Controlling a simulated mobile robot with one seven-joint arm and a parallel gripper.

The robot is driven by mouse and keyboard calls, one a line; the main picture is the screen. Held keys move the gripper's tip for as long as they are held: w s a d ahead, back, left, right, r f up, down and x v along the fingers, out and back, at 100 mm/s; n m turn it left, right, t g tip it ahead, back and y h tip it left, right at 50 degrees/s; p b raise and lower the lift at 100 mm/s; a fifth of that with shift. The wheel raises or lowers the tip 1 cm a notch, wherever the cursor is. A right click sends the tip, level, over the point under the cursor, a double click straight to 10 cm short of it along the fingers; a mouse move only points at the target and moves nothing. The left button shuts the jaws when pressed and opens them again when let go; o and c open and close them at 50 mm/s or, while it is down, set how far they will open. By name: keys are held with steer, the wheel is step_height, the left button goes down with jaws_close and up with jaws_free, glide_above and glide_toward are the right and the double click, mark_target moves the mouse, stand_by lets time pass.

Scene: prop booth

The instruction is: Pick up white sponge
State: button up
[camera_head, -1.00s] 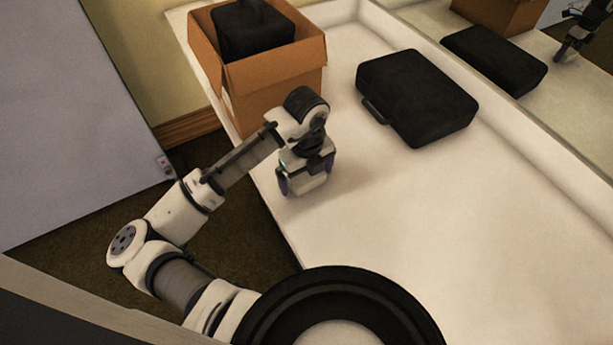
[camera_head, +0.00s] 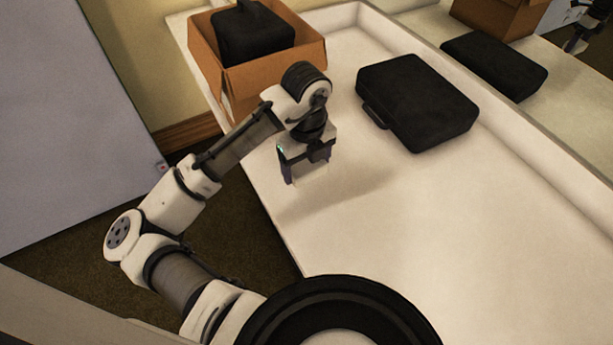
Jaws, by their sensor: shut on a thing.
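My gripper (camera_head: 309,170) points down over the white counter (camera_head: 400,215), near its left edge. It is shut on the white sponge (camera_head: 308,174), a small pale block between the fingers. The sponge is partly hidden by the fingers and blends with the counter's colour. A soft shadow lies on the counter to the lower right of the gripper, apart from it, so the sponge appears to be held above the surface.
An open cardboard box (camera_head: 270,83) with a black case (camera_head: 252,35) in it stands behind my gripper. Another black case (camera_head: 418,103) lies on the counter to the right. A mirror (camera_head: 560,110) runs along the back right.

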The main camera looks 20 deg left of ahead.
mark_target(306, 165)
step_height(306, 165, up, 14)
steer(key=shift+r, duration=0.15)
steer(key=shift+o, duration=1.3)
steer(key=shift+c, duration=0.8)
steer(key=shift+s, duration=0.1)
